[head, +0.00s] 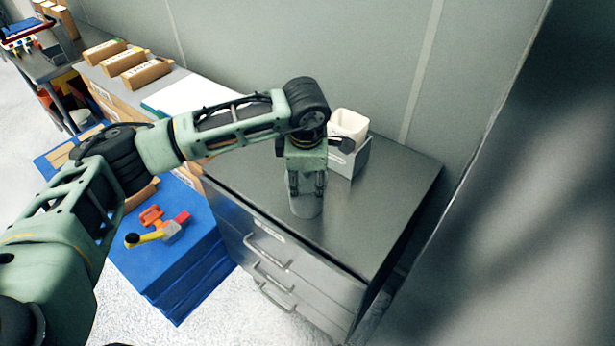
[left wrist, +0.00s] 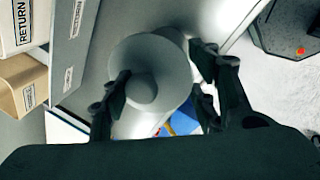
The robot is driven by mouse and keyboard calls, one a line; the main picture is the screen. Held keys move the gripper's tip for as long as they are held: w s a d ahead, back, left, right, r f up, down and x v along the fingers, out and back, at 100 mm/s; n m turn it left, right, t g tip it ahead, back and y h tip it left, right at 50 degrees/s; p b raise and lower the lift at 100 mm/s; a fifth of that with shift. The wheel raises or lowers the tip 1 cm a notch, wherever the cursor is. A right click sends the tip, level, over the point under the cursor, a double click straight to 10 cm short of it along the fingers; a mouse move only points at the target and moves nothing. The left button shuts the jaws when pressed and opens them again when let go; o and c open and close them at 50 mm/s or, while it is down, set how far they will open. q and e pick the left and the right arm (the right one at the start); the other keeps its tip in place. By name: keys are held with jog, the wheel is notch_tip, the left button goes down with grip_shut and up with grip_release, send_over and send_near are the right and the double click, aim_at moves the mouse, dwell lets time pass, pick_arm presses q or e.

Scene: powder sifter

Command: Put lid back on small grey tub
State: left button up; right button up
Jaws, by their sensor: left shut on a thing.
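My left gripper (head: 307,192) points down over the dark metal cabinet top. Its fingers are shut on a round grey lid with a small knob, which shows in the left wrist view (left wrist: 168,75) between the fingertips (left wrist: 162,82). In the head view, the small grey tub (head: 305,208) shows as a pale grey cylinder directly below the fingers, near the cabinet's front edge. The fingers hide its upper part, so I cannot tell whether the lid touches its rim. My right gripper is in neither view.
The cabinet top (head: 385,205) is clear to the right of the tub. A grey bin with a white container (head: 348,124) stands close behind my gripper, against the wall.

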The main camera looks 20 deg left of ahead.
pick_arm(q)
jog(key=shift+f+b, duration=0.1)
jog(key=shift+b, duration=0.25)
dwell(0.7)
dwell(0.4)
jog(key=o, duration=1.6)
jog(key=shift+o, duration=0.3)
jog(key=o, duration=0.4)
jog(key=shift+w+p+v, duration=0.25)
jog(key=shift+p+v, duration=0.2)
jog(key=shift+v, duration=0.7)
jog(key=shift+w+p+v, duration=0.25)
jog(key=shift+p+v, duration=0.15)
jog(key=shift+v, duration=0.75)
jog(key=shift+w+p+v, duration=0.3)
jog(key=shift+p+v, duration=0.15)
jog(key=shift+v, duration=0.7)
jog(key=shift+a, duration=0.2)
